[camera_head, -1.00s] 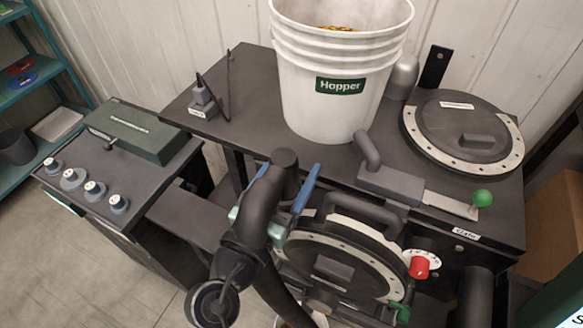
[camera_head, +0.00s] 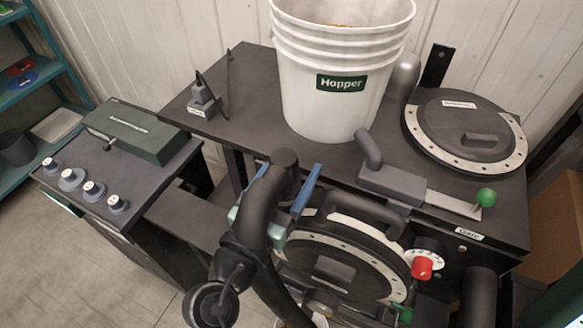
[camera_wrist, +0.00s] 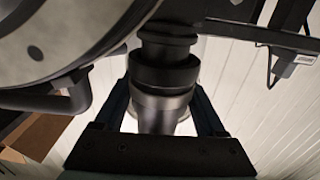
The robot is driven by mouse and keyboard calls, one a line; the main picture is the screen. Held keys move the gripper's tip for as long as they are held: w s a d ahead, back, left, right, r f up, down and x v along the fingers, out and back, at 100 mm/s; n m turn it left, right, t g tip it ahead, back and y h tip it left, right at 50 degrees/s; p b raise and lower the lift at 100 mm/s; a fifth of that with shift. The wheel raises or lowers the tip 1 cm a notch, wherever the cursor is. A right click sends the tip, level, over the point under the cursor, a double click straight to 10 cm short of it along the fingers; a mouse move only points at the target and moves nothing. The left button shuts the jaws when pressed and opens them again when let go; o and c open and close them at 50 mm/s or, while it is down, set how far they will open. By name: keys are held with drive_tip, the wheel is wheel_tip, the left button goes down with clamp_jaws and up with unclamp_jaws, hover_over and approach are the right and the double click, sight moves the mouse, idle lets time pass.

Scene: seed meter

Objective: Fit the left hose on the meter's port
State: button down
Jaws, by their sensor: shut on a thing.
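The meter (camera_head: 333,271) is a round dark disc with a pale dotted rim at the front of the bench. Its edge also fills the upper left of the wrist view (camera_wrist: 38,40). My gripper (camera_head: 284,182) has blue fingers beside the meter's upper left. In the wrist view its fingers stand on both sides of a dark hose cuff (camera_wrist: 165,76) and are shut on it. A narrower ribbed black part (camera_wrist: 168,36) is in line with the cuff. I cannot tell whether the hose is seated on the port, because the joint is not clear.
A white hopper bucket (camera_head: 330,100) stands behind the meter. A round lid (camera_head: 465,128) and a slide gate with a green knob (camera_head: 486,197) lie to its right. A red knob (camera_head: 422,267) sits right of the meter. A side bench with several grey knobs (camera_head: 93,189) is at left.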

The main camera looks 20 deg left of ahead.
drive_tip(key=shift+f+b, duration=0.3)
drive_tip(key=shift+b, duration=0.1)
drive_tip(key=shift+c, duration=0.2)
unclamp_jaws()
drive_tip(key=shift+o, duration=0.2)
drive_tip(key=shift+s+f+b, duration=0.2)
drive_tip(key=shift+s+b, duration=0.15)
drive_tip(key=shift+s, duration=0.2)
drive_tip(key=s+b, duration=0.5)
drive_tip(key=s, duration=0.7)
drive_tip(key=shift+a+r, duration=0.2)
drive_tip(key=shift+r, duration=0.05)
drive_tip(key=shift+w, duration=0.15)
